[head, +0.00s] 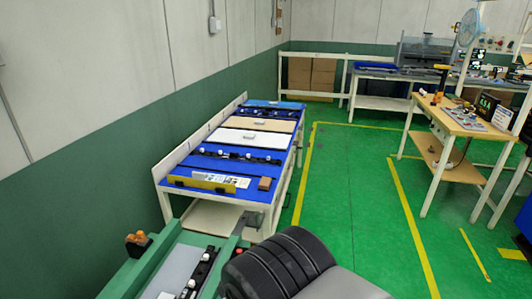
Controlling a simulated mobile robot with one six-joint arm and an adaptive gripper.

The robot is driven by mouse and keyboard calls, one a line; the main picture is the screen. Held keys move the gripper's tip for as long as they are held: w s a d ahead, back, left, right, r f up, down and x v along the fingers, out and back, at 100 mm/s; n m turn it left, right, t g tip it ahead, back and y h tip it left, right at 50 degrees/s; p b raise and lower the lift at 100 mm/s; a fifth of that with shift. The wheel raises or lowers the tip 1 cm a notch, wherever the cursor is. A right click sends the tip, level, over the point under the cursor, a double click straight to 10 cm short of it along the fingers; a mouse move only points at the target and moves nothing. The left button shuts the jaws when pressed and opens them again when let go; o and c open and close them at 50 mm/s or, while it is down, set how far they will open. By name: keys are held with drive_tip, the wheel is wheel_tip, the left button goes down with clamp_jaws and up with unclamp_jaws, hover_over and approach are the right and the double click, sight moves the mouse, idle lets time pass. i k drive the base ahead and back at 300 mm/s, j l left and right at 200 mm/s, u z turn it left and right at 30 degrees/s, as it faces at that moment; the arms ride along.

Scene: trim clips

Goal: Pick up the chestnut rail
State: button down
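I cannot clearly make out a chestnut rail. The only chestnut-brown thing is a small block (265,184) at the near right end of the long table (168,171); it looks short, and I cannot tell whether it is the rail. A dark strip with white clips (237,154) lies across the blue table top. A yellow strip with a white label (206,181) lies at the near edge, left of the brown block. My gripper is not in view; only a black ribbed part and a grey part of my arm show at the bottom.
A green-framed station (165,255) with a grey panel and a dark clip strip (198,275) stands at the bottom left. White (230,137) and tan (268,124) panels lie further back on the table. A wooden workbench (458,122) stands right. The green floor between is clear.

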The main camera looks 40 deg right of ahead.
sight(232, 156)
drive_tip(key=z, duration=0.85)
drive_tip(key=u, duration=0.4)
drive_tip(key=i+l+u, duration=0.6)
drive_tip(key=l, duration=0.2)
drive_tip(key=i+l+u, duration=0.2)
drive_tip(key=l, duration=0.15)
drive_tip(key=l+u, duration=0.2)
drive_tip(key=i+l+u, duration=0.2)
drive_tip(key=l, duration=0.3)
drive_tip(key=i+l, duration=0.1)
drive_tip(key=l, duration=0.45)
drive_tip(key=i+l, duration=0.15)
drive_tip(key=l, duration=0.4)
drive_tip(key=i+l, duration=0.1)
drive_tip(key=l, duration=0.45)
drive_tip(key=i+l+u, duration=0.1)
drive_tip(key=l, duration=0.45)
drive_tip(key=i+l, duration=0.15)
drive_tip(key=l, duration=0.45)
drive_tip(key=i+l, duration=0.1)
drive_tip(key=l, duration=0.45)
